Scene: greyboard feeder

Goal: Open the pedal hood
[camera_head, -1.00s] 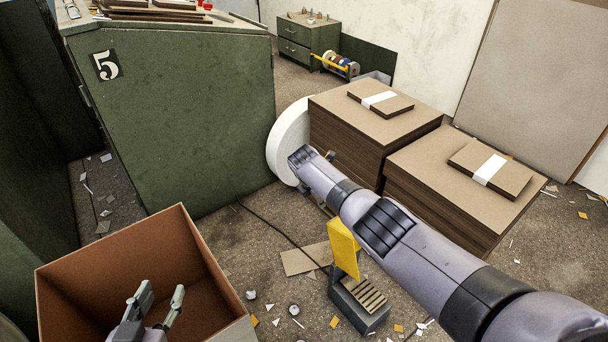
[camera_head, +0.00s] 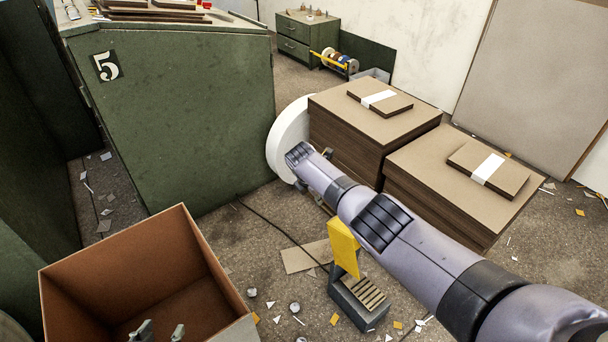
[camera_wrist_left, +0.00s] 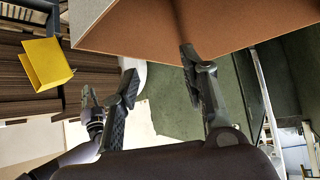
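The yellow pedal hood (camera_head: 344,248) stands steeply upright at the back of the grey foot pedal (camera_head: 358,311), whose ribbed tread is uncovered. The hood also shows at the upper left of the left wrist view (camera_wrist_left: 46,63). My left gripper (camera_head: 160,332) is low at the bottom edge of the head view, over the cardboard box and well left of the pedal. In the left wrist view its fingers (camera_wrist_left: 159,65) are apart with nothing between them. My right gripper (camera_head: 327,180) is beyond the hood, near the white roll; its fingers are mostly hidden behind my wrist.
The open cardboard box (camera_head: 215,262) stands left of the pedal. The green machine marked 5 (camera_head: 190,120) is behind it. Two board stacks (camera_head: 345,135) (camera_head: 440,205) and a white disc-shaped roll (camera_head: 284,140) stand behind my right arm. A cable and scraps lie on the floor.

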